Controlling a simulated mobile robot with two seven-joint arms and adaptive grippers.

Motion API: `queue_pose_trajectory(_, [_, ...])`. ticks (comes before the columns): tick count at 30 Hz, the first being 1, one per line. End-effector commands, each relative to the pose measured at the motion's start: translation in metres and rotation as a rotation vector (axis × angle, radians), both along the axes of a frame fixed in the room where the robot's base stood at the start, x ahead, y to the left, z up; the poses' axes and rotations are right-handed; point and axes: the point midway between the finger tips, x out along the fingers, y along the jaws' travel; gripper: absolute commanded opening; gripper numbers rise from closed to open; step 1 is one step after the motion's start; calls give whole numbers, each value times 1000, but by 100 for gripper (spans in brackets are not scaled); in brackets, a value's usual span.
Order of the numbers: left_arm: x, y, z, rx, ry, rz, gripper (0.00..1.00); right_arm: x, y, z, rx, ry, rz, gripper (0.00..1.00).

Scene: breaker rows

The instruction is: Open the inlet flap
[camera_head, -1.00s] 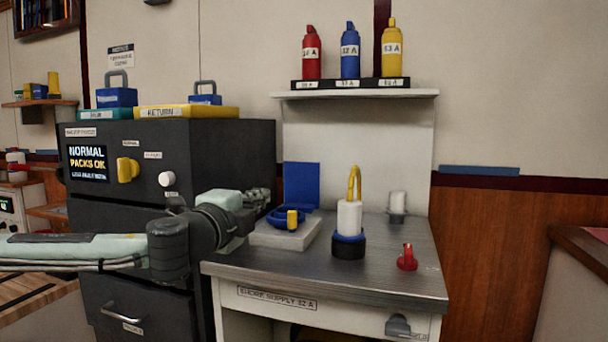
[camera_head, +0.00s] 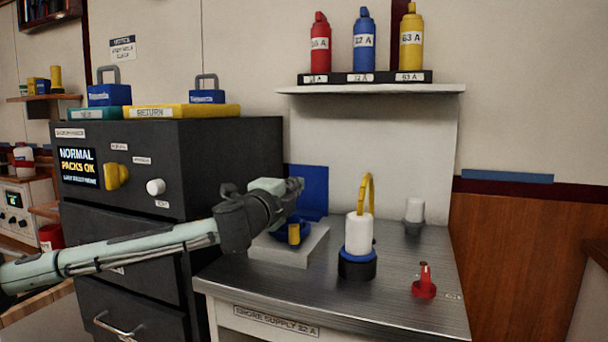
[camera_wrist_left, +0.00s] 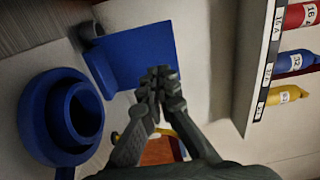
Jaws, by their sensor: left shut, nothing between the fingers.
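The inlet is a blue ring (camera_head: 280,226) with a yellow piece (camera_head: 294,234) at its front, on a pale grey block (camera_head: 312,246). Its flap is a square blue plate (camera_head: 315,203) standing up behind the ring, so the ring's mouth is uncovered. In the left wrist view the ring (camera_wrist_left: 38,112) and the flap (camera_wrist_left: 130,50) show beside a blue hinge barrel. My left gripper (camera_head: 299,186) is shut and empty, in front of the flap's upper part; its closed fingertips (camera_wrist_left: 160,80) overlap the flap's edge. I cannot tell whether they touch it. My right gripper is not in view.
Right of the inlet stand a white plug (camera_head: 359,233) with a yellow loop, a red handle piece (camera_head: 424,285) and a white-topped cylinder (camera_head: 414,212). A dark cabinet (camera_head: 235,150) borders the left. A shelf (camera_head: 370,89) holds three bottles above. The front of the metal top (camera_head: 320,298) is clear.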

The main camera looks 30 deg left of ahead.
Motion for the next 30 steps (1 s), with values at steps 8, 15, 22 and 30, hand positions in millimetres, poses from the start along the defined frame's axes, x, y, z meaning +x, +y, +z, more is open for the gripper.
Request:
queue_pose_trajectory(8, [42, 10, 3, 0, -2, 0, 0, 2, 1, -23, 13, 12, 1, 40])
queue_pose_trajectory(15, [52, 12, 1, 2, 0, 0, 0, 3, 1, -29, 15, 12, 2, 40])
queue_pose_trajectory(22, [52, 12, 1, 2, 0, 0, 0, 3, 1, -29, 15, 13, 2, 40])
queue_pose_trajectory(30, [71, 17, 0, -1, 2, 0, 0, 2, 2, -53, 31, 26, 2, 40])
